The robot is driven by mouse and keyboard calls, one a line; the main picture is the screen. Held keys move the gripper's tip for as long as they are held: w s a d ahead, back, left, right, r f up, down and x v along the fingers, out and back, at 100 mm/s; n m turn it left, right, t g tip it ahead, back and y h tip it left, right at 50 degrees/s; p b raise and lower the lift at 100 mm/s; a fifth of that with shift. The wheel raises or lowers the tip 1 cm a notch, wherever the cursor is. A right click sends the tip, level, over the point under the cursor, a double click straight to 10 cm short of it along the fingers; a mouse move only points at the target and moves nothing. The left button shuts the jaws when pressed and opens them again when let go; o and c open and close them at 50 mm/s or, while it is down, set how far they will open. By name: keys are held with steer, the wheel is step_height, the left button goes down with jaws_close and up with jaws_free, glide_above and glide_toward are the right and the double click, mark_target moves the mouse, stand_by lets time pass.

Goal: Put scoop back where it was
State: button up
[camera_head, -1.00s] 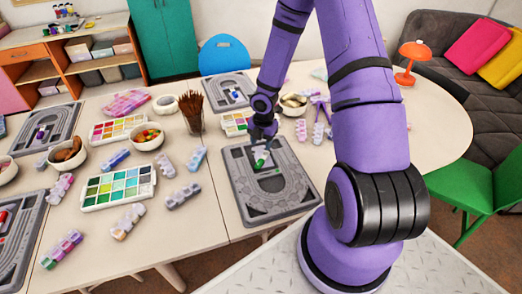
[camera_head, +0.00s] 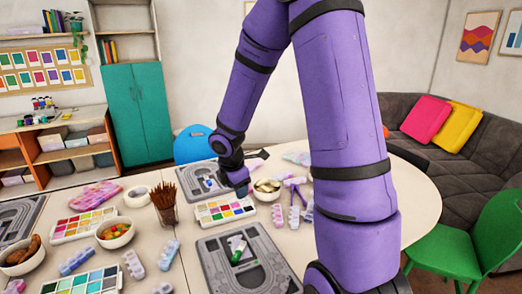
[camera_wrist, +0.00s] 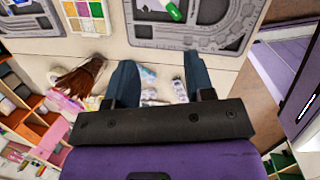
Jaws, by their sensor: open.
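A small green and white piece, which looks like the scoop (camera_head: 237,250), lies on the near grey bead board (camera_head: 219,276). The wrist view shows it at the top edge (camera_wrist: 174,11), partly cut off. My gripper (camera_head: 242,190) is beyond that board, near the colour bead tray (camera_head: 224,212), apart from the scoop. In the wrist view my gripper (camera_wrist: 160,78) has its two blue-grey fingers spread wide with nothing held between them. Part of my gripper is hard to make out in the head view.
A second grey board (camera_head: 193,174) with a blue piece is behind. A brush cup (camera_head: 165,205), a bowl of colourful beads (camera_head: 115,233) and a bowl of pale pieces (camera_head: 267,190) stand nearby. Several bead boxes are scattered around. The right side of the table is clear.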

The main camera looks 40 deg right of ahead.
steer(key=s+a+r+m+t, duration=0.1)
steer(key=s+a+r+m, duration=0.2)
steer(key=s+r+m, duration=0.2)
steer(key=s+a+r+m+t+y, duration=0.1)
steer(key=s+a+r+m, duration=0.3)
steer(key=s+r, duration=0.6)
steer(key=s+a+r+m+t+y, duration=0.1)
steer(key=s+a+r+m, duration=0.3)
steer(key=s+r+m, duration=0.3)
steer(key=shift+s+a+r+m+t, duration=0.2)
steer(key=shift+s+r+m+t, duration=0.15)
steer(key=shift+s+r, duration=0.5)
steer(key=shift+w+r, duration=0.1)
steer(key=shift+w, duration=0.1)
steer(key=shift+c, duration=0.6)
steer(key=shift+d, duration=0.15)
